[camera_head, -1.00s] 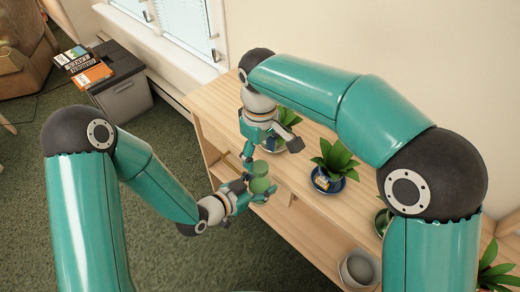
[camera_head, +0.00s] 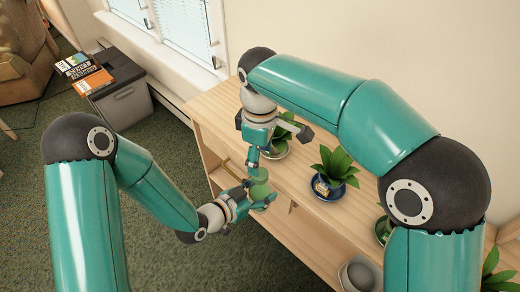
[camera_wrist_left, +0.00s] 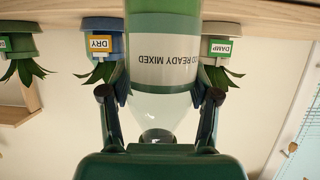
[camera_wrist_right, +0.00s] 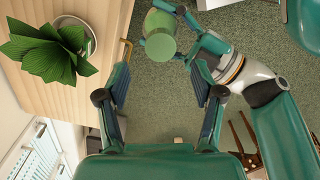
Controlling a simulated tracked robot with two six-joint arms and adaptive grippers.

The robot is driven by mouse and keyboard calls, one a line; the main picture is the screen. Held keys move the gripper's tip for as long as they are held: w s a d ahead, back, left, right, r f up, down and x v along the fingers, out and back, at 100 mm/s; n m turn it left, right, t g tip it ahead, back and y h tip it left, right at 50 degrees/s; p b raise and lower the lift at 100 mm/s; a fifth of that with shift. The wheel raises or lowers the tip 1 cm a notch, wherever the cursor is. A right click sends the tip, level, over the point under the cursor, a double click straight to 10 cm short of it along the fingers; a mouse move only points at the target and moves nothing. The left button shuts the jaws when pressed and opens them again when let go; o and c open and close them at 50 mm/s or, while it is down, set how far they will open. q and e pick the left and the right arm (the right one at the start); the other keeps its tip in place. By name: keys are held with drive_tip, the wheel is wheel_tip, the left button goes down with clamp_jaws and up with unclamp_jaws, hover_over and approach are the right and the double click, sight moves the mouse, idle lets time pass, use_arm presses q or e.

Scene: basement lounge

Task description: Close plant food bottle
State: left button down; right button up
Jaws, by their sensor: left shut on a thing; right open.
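The plant food bottle (camera_wrist_left: 165,45) has green contents, a clear shoulder and a white label reading "READY MIXED". My left gripper (camera_wrist_left: 158,98) is shut around it, off the front edge of the shelf unit. The bottle (camera_head: 261,190) is small in the head view and shows a round green end (camera_wrist_right: 160,47) in the right wrist view. Its neck is partly hidden behind my left gripper in the left wrist view. I cannot make out a separate cap. My right gripper (camera_wrist_right: 158,97) is open and empty, above and close to the bottle.
The wooden shelf unit (camera_head: 230,115) holds potted plants, including one in a blue pot (camera_head: 330,187), close to my right arm. A grey pot (camera_head: 358,274) sits lower. A grey bin (camera_head: 125,105) with books stands back left on green carpet.

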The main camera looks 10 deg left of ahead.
drive_tip(key=shift+f, duration=3.2)
drive_tip(key=shift+c, duration=0.2)
drive_tip(key=c, duration=1.2)
drive_tip(key=o, duration=1.3)
drive_tip(key=shift+o, duration=0.2)
drive_tip(key=shift+r, duration=0.15)
wheel_tip(320, 180, up, 12)
drive_tip(key=shift+w+f, duration=0.1)
drive_tip(key=shift+f, duration=0.2)
